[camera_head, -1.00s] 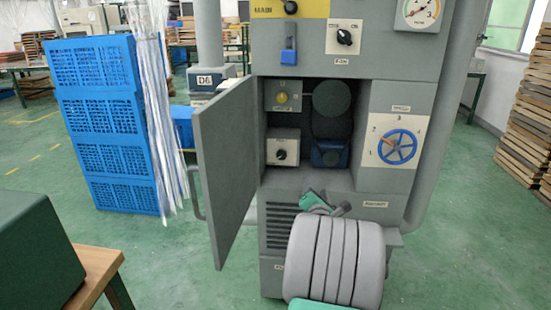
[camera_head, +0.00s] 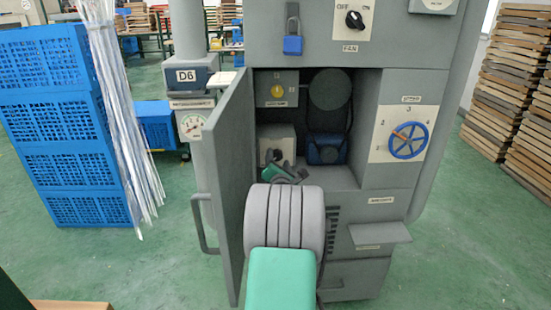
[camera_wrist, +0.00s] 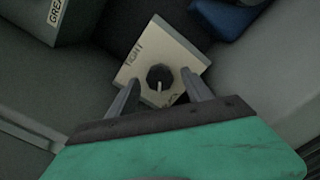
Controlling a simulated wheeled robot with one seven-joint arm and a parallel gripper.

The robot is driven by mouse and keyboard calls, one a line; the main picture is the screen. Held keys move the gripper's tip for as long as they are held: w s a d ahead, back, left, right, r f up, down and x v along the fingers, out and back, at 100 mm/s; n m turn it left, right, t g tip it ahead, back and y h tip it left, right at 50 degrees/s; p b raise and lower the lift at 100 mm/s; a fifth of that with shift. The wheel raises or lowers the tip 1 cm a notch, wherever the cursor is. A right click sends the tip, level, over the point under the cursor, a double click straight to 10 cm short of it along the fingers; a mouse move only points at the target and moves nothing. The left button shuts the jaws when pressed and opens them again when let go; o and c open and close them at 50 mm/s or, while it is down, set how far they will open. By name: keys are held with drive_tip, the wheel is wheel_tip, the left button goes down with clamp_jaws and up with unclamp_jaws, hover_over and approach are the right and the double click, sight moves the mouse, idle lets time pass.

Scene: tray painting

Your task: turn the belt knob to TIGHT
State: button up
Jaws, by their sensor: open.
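The belt knob (camera_wrist: 160,77) is a round black knob with a pale pointer line on a cream box, low inside the open cabinet. In the wrist view its pointer aims down, towards the small lettering at the lower edge. A label that seems to read TIGHT is at the upper left of the box face (camera_wrist: 138,66). The box also shows in the head view (camera_head: 275,138), its lower part partly hidden by my gripper (camera_head: 284,174). My gripper is open and empty. In the wrist view its fingers appear on either side of the knob; contact cannot be told.
The open grey door (camera_head: 230,190) stands close left of my arm. Above the box is a yellow knob (camera_head: 277,91); right of it is a blue-based dark unit (camera_head: 326,148). A blue handwheel (camera_head: 408,140) is on the right panel.

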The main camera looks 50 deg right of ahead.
drive_tip(key=shift+x, duration=0.8)
drive_tip(key=shift+c, duration=0.5)
clamp_jaws()
